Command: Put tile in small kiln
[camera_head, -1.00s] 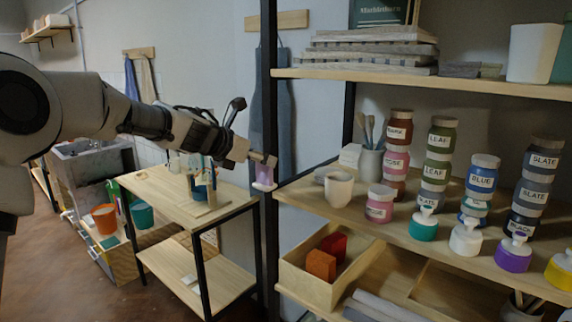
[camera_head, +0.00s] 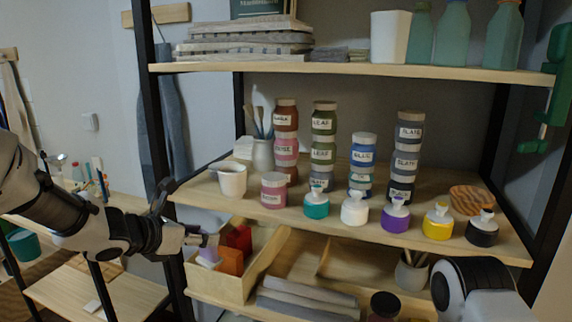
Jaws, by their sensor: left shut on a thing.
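My left gripper (camera_head: 203,241) is at the left end of a wooden bin on the shelf unit. It is shut on a small lavender piece (camera_head: 207,257), which seems to be the tile; the fingers hide part of it. The piece is in front of or over the bin; I cannot tell whether it touches the bin. No small kiln can be made out. Part of my right arm shows at the bottom right, but its gripper is out of view.
The wooden bin (camera_head: 235,285) holds a red block (camera_head: 238,239) and an orange block (camera_head: 230,261). Above it, the middle shelf (camera_head: 340,221) carries a white cup (camera_head: 232,180), stacked jars and several squeeze bottles. A black post (camera_head: 150,110) stands beside my left arm.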

